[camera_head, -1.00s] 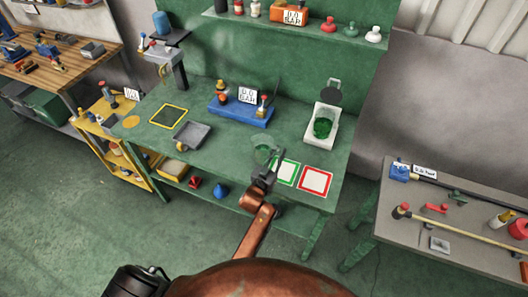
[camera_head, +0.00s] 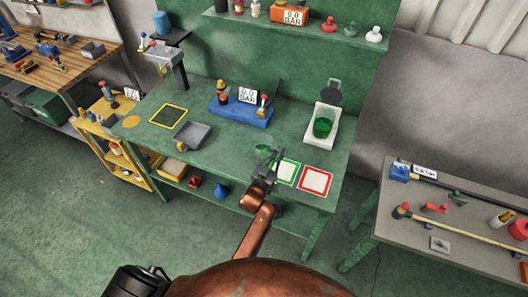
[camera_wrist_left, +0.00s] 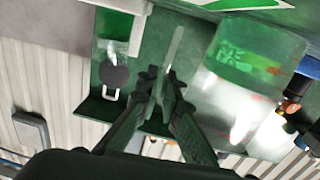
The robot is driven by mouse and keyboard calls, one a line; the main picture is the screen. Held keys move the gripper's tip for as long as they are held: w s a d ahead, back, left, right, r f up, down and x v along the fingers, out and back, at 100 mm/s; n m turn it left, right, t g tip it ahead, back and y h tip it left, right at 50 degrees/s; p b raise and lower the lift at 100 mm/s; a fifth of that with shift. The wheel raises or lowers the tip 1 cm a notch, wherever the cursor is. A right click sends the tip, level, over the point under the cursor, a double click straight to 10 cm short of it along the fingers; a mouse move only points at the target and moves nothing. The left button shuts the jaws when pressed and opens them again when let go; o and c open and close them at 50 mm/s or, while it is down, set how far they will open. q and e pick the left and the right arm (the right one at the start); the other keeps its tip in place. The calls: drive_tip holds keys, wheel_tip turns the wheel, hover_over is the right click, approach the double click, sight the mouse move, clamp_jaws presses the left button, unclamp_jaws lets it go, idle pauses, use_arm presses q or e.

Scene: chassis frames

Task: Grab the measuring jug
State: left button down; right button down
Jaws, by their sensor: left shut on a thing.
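The measuring jug (camera_head: 263,153) is clear with a greenish tint and stands near the front edge of the green bench, left of the green-framed card. In the left wrist view the jug (camera_wrist_left: 240,85) is large and see-through, right of the fingers, with a pale strip like its handle (camera_wrist_left: 175,46) by the fingertips. My left gripper (camera_head: 270,158) reaches over the bench's front edge and partly covers the jug. Its fingers (camera_wrist_left: 163,80) are shut on the jug, apparently at the handle; the exact contact is hard to see. My right gripper is not in view.
The green-framed card (camera_head: 287,172) and red-framed card (camera_head: 316,181) lie right of the jug. A white stand with a green vessel (camera_head: 323,127) is behind. A grey tray (camera_head: 192,134) and blue block (camera_head: 240,112) are left. Bare bench top lies between.

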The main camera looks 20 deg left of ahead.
use_arm(q)
drive_tip(key=shift+r, duration=0.3)
